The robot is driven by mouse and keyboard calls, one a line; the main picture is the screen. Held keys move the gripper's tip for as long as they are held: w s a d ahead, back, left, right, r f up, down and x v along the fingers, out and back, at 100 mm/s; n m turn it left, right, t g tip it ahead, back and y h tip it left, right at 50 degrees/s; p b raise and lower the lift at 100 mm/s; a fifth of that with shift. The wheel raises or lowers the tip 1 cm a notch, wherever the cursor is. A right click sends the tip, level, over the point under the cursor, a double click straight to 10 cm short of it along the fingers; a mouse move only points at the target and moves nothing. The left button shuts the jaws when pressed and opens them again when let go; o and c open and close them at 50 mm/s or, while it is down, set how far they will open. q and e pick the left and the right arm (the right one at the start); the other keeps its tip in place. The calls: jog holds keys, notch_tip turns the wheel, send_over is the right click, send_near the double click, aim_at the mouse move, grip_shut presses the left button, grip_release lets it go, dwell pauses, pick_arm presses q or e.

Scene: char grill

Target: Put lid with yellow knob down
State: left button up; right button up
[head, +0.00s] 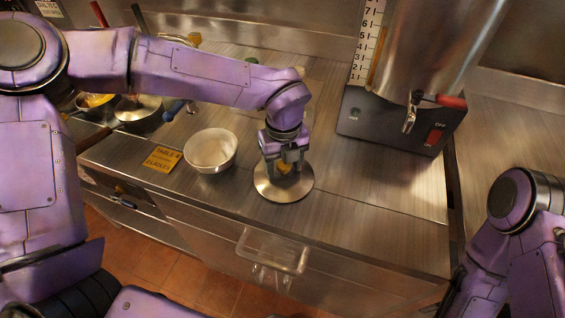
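The round steel lid with a yellow knob (284,190) is on or just above the front part of the steel counter, right of a white bowl. I cannot tell whether its rim touches the counter. My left gripper (287,164) comes down over the lid from above, with its fingers closed around the yellow knob and hiding part of it. My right arm shows at the lower right, but its gripper is out of view.
The white bowl (210,150) stands close left of the lid, beside a yellow sign (162,159). A steel dispenser with a dark base (395,125) stands at the back right. Pots with utensils (138,112) are at the left. The counter right of the lid is clear.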

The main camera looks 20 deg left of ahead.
pick_arm(q)
notch_tip(320, 180, up, 12)
jog(key=shift+r+b, duration=0.2)
jog(key=shift+b, duration=0.2)
